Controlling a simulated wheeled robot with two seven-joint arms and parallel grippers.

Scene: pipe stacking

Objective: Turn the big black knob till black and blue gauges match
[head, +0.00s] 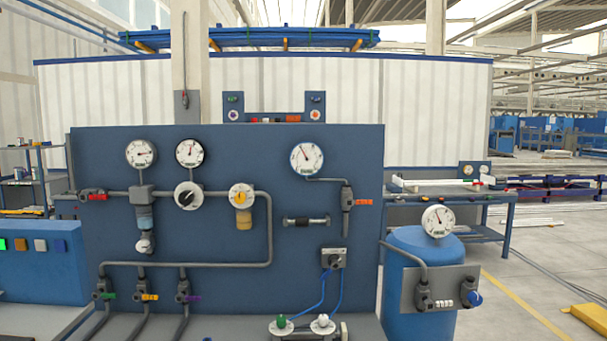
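A blue panel stands ahead with several round gauges. The black-rimmed gauge (189,153) is at the upper left of the panel; its needle looks close to straight up. The blue-rimmed gauge (307,157) is at the upper right; its needle leans to the upper left. The two needles do not look parallel, but the scale numbers are too small to read. The big black knob (187,196) sits on a round white dial below the black-rimmed gauge, its bar tilted. Neither of my grippers is in view, and nothing touches the knob.
Grey pipes with coloured valves run across the panel. A blue tank (409,285) with its own gauge (438,221) stands at right. A grey bench surface (230,327) lies below.

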